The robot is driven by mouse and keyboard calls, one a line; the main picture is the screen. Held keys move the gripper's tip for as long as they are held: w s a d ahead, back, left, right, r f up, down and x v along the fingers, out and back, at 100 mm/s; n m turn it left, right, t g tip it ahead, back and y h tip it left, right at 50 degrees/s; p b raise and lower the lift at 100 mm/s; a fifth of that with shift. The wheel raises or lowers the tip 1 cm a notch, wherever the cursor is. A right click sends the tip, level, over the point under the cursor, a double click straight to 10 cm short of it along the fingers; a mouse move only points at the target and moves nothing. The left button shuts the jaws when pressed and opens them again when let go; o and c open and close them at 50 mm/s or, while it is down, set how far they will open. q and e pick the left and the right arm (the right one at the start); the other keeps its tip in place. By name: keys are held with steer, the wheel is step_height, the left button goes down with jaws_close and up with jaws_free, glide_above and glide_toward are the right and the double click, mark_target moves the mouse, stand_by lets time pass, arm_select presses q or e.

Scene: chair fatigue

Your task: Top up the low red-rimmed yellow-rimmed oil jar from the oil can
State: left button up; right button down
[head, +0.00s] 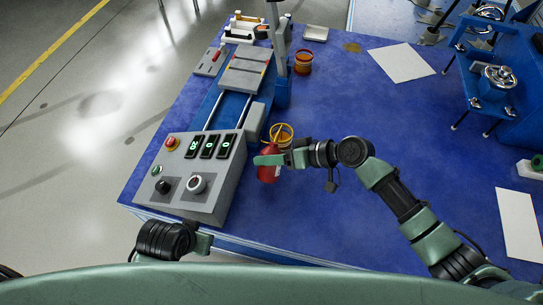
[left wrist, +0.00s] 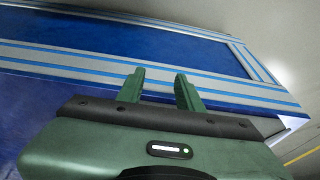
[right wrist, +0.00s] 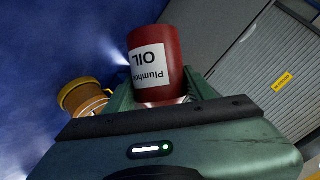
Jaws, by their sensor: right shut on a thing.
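The red oil can (head: 268,174) is held in my right gripper (head: 277,160), over the table near its front edge. In the right wrist view the can (right wrist: 156,62) sits between the two fingers, its white "OIL" label upside down in the picture. A yellow-rimmed jar (head: 281,131) stands just behind the gripper; it also shows left of the fingers in the right wrist view (right wrist: 84,97). A second jar with a reddish-orange rim (head: 303,63) stands farther back, beside the post. My left gripper (left wrist: 160,88) is open and empty, low by the table's edge.
A grey control box (head: 194,172) with buttons and green displays stands left of the can. A rail rig and post (head: 281,60) rise behind it. A blue machine with handwheels (head: 497,80) is at right. White sheets (head: 401,62) lie on the blue table (head: 375,115), whose middle is clear.

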steer(key=shift+r+m+p, duration=0.3)
steer(key=shift+r, duration=0.1)
steer(key=shift+g, duration=0.3)
arm_select(q)
step_height(320, 180, down, 3)
steer(key=shift+f, duration=0.15)
steer(key=shift+w, duration=0.1)
stand_by(1.3)
